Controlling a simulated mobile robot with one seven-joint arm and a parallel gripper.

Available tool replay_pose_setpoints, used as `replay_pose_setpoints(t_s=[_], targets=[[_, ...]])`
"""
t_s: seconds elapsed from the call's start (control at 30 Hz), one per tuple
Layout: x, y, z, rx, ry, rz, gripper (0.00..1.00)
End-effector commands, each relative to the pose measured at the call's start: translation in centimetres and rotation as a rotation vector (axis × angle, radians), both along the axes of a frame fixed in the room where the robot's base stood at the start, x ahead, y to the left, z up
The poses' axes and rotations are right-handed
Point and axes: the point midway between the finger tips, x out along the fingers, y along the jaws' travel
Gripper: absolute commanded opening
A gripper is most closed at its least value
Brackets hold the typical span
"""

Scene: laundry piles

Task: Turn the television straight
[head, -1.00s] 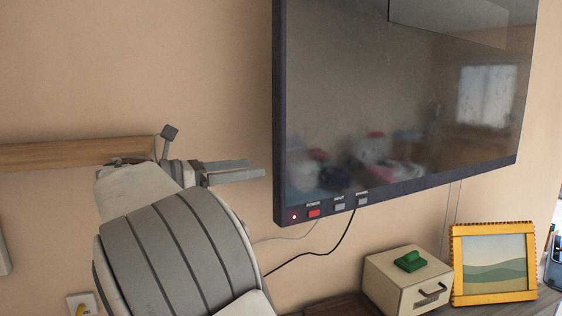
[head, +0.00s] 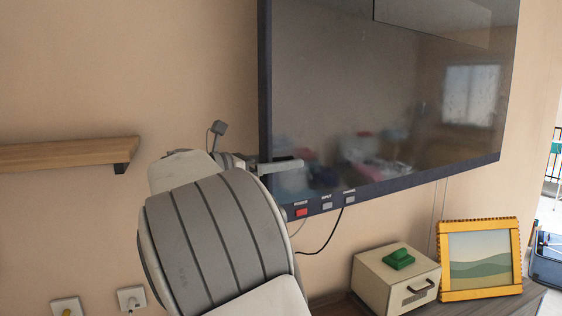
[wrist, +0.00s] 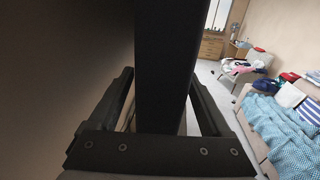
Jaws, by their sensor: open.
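The television (head: 390,110) hangs on the wall, dark-screened with a dark frame and several buttons low on the left. Its lower edge slopes up to the right in the head view. My gripper (head: 284,165) is at the television's lower left edge, with one finger showing in front of the screen. The other finger is mostly hidden in the head view. In the wrist view, the television's dark edge (wrist: 165,60) stands between the two open fingers. I see no clear grip on it; whether a finger touches it I cannot tell.
Below the television, a cream box (head: 395,280) with a green object (head: 399,259) and a yellow picture frame (head: 480,260) stand on a cabinet. A black cable (head: 325,238) hangs below the television. A wooden shelf (head: 65,153) is on the wall at left.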

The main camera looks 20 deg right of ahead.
Motion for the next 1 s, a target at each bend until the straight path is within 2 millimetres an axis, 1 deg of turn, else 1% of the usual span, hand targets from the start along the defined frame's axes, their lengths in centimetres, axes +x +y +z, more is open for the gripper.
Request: replay_pose_setpoints(t_s=[0.2,0.23,0.37,0.4,0.47,0.5,0.57,0.6,0.67,0.7,1.0], targets=[[0.01,-0.04,0.00,0.000,0.000,0.000,0.82],[0.01,-0.04,0.00,0.000,0.000,0.000,0.79],[0.00,-0.02,0.00,0.000,0.000,0.000,0.56],[0.00,-0.02,0.00,0.000,0.000,0.000,0.48],[0.00,-0.01,0.00,0.000,0.000,0.000,0.38],[-0.01,-0.01,0.00,0.000,0.000,0.000,0.30],[0.00,0.00,-0.01,0.000,0.000,0.000,0.20],[-0.01,0.00,-0.01,0.000,0.000,0.000,0.12],[-0.01,0.00,-0.01,0.000,0.000,0.000,0.01],[-0.01,0.00,-0.01,0.000,0.000,0.000,0.00],[0.03,0.02,0.01,0.000,0.001,0.000,0.00]])
